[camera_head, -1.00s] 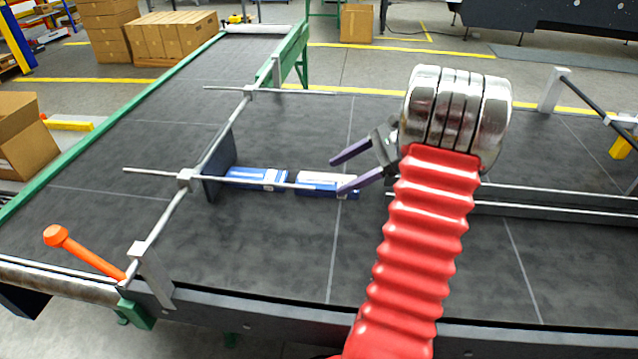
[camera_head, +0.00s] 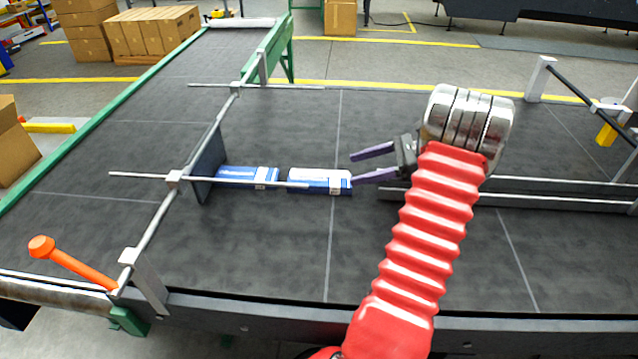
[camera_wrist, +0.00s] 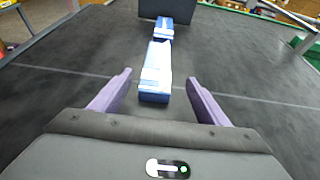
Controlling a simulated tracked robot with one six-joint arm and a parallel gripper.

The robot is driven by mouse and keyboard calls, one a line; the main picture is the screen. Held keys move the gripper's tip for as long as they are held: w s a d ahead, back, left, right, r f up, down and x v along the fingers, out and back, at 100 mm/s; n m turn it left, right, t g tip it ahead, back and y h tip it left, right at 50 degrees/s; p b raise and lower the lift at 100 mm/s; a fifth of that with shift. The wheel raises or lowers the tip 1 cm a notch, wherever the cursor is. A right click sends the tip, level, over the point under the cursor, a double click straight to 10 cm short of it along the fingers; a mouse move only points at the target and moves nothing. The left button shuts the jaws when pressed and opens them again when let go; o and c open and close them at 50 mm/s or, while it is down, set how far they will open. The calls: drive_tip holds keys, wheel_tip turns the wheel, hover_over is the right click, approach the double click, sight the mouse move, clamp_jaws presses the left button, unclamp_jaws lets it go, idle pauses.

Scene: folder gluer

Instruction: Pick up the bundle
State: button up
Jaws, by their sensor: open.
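Two blue-and-white bundles lie end to end on the dark belt in the head view. The nearer bundle (camera_head: 318,182) lies just left of my gripper (camera_head: 362,164), with a small gap between it and the other bundle (camera_head: 246,177). My gripper is open and empty, its purple fingers pointing left. In the wrist view, the nearer bundle (camera_wrist: 155,72) is ahead, lined up between my fingertips (camera_wrist: 160,82). The farther bundle (camera_wrist: 163,28) is behind it, against or close to a dark plate.
The dark plate (camera_head: 206,164) hangs from a metal rod frame and stands at the left end of the bundles. A thin rod (camera_head: 140,175) crosses above the bundles. An orange lever (camera_head: 72,262) is at the front left. Rails (camera_head: 560,202) lie right of my gripper. The front belt is clear.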

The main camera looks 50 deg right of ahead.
sight(322, 179)
drive_tip(key=x, duration=0.7)
drive_tip(key=shift+w+a, duration=0.1)
drive_tip(key=shift+a, duration=0.05)
drive_tip(key=shift+x, duration=2.6)
drive_tip(key=shift+a+f, duration=0.1)
drive_tip(key=shift+c, duration=0.5)
drive_tip(key=c, duration=1.1)
wheel_tip(322, 179, up, 10)
drive_tip(key=shift+r, duration=0.1)
